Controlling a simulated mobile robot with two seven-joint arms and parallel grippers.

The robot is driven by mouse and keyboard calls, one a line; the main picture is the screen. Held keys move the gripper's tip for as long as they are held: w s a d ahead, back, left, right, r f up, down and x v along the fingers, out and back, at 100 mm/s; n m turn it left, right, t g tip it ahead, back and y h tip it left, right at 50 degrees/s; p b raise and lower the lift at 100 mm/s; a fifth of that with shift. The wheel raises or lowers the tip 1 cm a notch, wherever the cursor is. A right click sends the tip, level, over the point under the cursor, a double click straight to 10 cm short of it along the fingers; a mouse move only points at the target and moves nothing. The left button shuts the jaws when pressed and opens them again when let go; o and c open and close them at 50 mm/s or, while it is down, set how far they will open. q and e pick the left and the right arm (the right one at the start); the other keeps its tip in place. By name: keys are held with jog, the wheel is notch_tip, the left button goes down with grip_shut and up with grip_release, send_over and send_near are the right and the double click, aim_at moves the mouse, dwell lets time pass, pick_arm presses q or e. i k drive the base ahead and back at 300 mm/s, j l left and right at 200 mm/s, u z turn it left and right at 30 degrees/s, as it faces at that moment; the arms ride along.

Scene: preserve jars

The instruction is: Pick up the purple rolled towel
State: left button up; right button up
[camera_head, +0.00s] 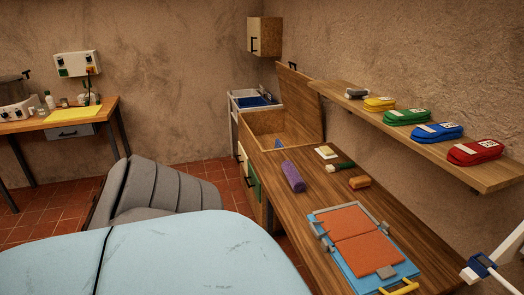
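The purple rolled towel (293,176) lies on the long wooden counter (290,210), near its left edge and just in front of the open wooden box section. It looks like a short cylinder, lying on its side with nothing touching it. Neither of my grippers can be made out in the head view.
A clipboard-like frame with orange pads (354,239) lies nearer on the counter. An orange block (360,182) and a green-handled brush (340,167) lie right of the towel. A shelf (440,150) overhangs the right. A grey chair (160,190) and light blue surface (200,255) stand left.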

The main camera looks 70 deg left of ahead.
aim_at(297, 184)
jog(key=u, duration=2.05)
jog(key=i+j, duration=0.25)
jog(key=i+j+z, duration=0.1)
jog(key=j, duration=0.35)
jog(key=i+j, duration=0.3)
jog(key=i+j+z, duration=0.1)
jog(key=j, duration=0.35)
jog(key=i+j+z, duration=0.1)
jog(key=i+j, duration=0.4)
jog(key=j, duration=0.25)
